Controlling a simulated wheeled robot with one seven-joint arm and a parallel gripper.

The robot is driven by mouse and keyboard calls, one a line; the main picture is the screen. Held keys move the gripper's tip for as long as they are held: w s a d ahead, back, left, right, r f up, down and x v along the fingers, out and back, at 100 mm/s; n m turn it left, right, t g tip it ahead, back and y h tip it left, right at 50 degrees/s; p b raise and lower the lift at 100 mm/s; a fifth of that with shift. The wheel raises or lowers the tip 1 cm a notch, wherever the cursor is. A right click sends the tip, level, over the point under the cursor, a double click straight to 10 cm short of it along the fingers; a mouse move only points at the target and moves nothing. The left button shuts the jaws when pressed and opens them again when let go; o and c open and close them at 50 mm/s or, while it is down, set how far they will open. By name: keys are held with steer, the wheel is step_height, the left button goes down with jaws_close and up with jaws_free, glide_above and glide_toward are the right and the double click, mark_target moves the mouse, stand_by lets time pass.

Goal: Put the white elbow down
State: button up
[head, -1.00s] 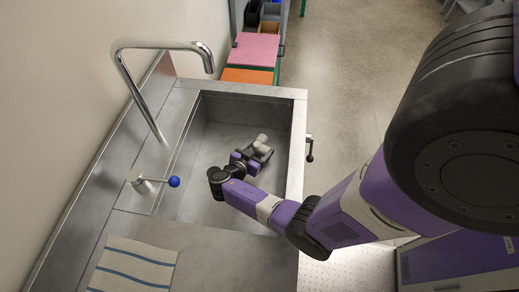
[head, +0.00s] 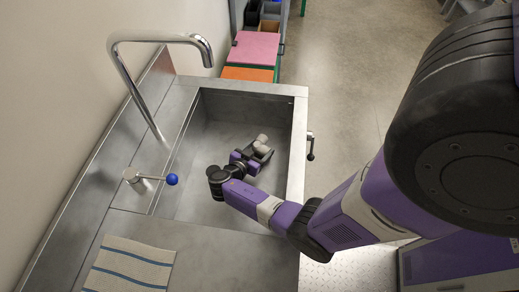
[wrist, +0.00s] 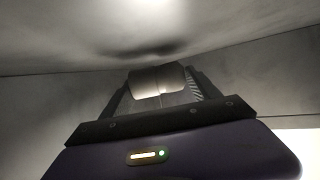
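The white elbow (head: 262,140) shows as a small pale piece at the tip of my gripper (head: 257,150), inside the steel sink (head: 215,135). In the wrist view the elbow (wrist: 157,80) sits between the two dark fingers of my gripper (wrist: 162,88), which look shut on it. A grey sink surface lies just beyond the elbow, with a dark shadow on it near the elbow. I cannot tell whether the elbow touches that surface. The fingers and my wrist hide part of the elbow.
A tall curved tap (head: 150,95) rises at the sink's left, with a blue-knobbed lever (head: 171,179) beside it. A striped cloth (head: 128,266) lies on the front counter. Pink (head: 254,48) and orange (head: 247,74) surfaces stand behind the sink. The sink floor around my gripper looks clear.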

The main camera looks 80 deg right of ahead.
steer(key=o, duration=0.3)
steer(key=shift+r, duration=0.1)
steer(key=shift+r+p, duration=0.85)
steer(key=shift+p, duration=0.35)
steer(key=v, duration=0.7)
steer(key=shift+w+a+f, duration=0.1)
steer(key=shift+a+f, duration=0.1)
